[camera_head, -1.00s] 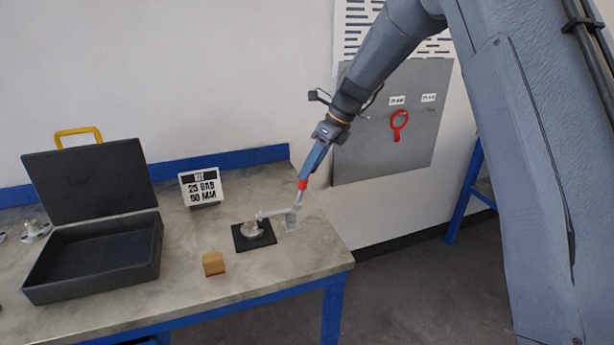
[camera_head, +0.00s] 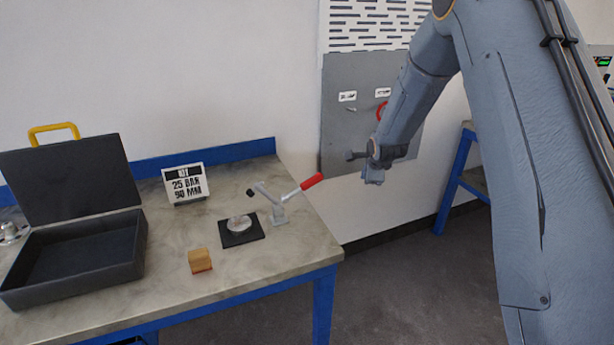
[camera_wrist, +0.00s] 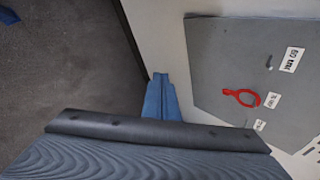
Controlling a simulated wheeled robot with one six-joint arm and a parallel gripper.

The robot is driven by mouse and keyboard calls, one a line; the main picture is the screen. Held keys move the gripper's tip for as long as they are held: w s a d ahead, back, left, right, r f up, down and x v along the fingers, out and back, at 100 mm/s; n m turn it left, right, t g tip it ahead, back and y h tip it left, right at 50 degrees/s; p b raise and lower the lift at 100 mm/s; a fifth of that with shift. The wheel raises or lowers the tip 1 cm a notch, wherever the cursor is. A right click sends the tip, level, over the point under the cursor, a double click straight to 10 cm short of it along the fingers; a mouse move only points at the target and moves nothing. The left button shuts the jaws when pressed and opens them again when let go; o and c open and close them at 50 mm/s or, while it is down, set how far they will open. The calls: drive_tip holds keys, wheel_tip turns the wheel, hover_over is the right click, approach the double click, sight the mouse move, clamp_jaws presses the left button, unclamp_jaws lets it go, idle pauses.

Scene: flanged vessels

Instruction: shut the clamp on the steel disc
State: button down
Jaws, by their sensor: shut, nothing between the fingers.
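The steel disc (camera_head: 240,223) lies on a black square pad (camera_head: 256,233) on the workbench. The toggle clamp (camera_head: 279,213) stands at the pad's right edge. Its pressing arm (camera_head: 263,192) is raised up and to the left, clear of the disc, so the clamp is open. Its red-tipped handle (camera_head: 312,181) slants up to the right, past the bench edge. My gripper (camera_head: 373,178) is right of the handle, apart from it. Its blue fingers also show in the wrist view (camera_wrist: 160,97), shut and empty. Neither clamp nor disc shows in the wrist view.
A wooden block (camera_head: 199,261) sits in front of the pad. A sign (camera_head: 185,184) reading 25 BAR 90 MM stands behind it. An open dark case (camera_head: 75,270) is at left.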

drive_tip(key=n+t, duration=0.1)
drive_tip(key=n+t+y+b, duration=0.2)
drive_tip(key=n+y, duration=0.6)
drive_tip(key=y, duration=0.7)
approach(304, 186)
drive_tip(key=w+d+r, duration=0.1)
drive_tip(key=d+r, duration=0.3)
drive_tip(key=w+a+r+p, duration=0.1)
drive_tip(key=w+a+p, duration=0.1)
drive_tip(key=a, duration=0.3)
drive_tip(key=w+a+p, duration=0.2)
drive_tip(key=a+p, duration=0.1)
drive_tip(key=a, duration=0.3)
drive_tip(key=shift+r+t, duration=0.3)
drive_tip(key=shift+r, duration=0.05)
drive_tip(key=shift+d, duration=0.1)
